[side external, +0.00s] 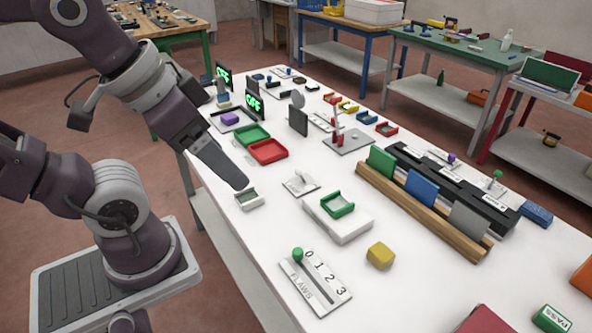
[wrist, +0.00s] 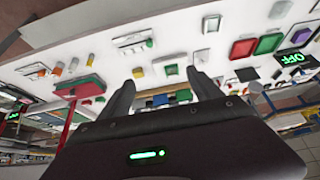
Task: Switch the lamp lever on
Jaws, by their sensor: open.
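A small white plate with a pale lever (side external: 299,183) lies near the middle of the white table; it also shows beyond my fingers in the wrist view (wrist: 202,56). No label marks it as the lamp lever. Two black signs show green OFF, a nearer sign (side external: 255,103) and a farther sign (side external: 223,75); one OFF sign also shows in the wrist view (wrist: 293,58). My gripper (side external: 240,184) is above the near table edge, left of the lever plate and apart from it. In the wrist view my gripper (wrist: 160,82) has its fingers spread with nothing between them.
A small pale tray (side external: 249,199) lies below my gripper. A red tray (side external: 268,151) and a green tray (side external: 251,136) are behind it. A white block with a green tray (side external: 338,218) stands right of the lever plate. A FLAWS slider board (side external: 315,282) lies in front.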

